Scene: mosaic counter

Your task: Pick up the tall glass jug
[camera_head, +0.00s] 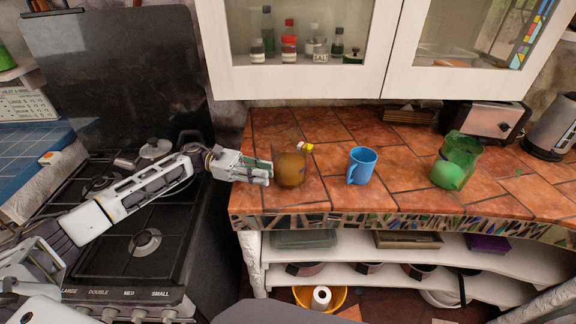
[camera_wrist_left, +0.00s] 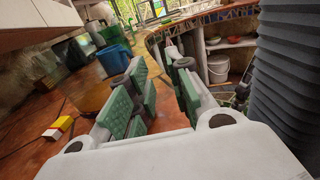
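An amber, see-through glass vessel (camera_head: 291,170) stands near the left end of the tiled counter; it also shows in the left wrist view (camera_wrist_left: 88,98), partly behind a finger. A taller green glass vessel (camera_head: 462,150) stands farther right, with a rounded green mug-like thing (camera_head: 447,175) in front of it. I cannot tell for sure which one is the tall glass jug. My left gripper (camera_head: 264,172) is just left of the amber vessel at counter height. In the left wrist view its green-padded fingers (camera_wrist_left: 162,80) are apart with nothing between them. My right gripper is not in view.
A blue mug (camera_head: 361,166) stands between the amber and green vessels. A small yellow and white box (camera_head: 305,147) lies behind the amber vessel. A toaster (camera_head: 484,120) and kettle (camera_head: 552,128) stand at the back right. The stove (camera_head: 140,240) is left; cabinets (camera_head: 300,88) overhang the counter.

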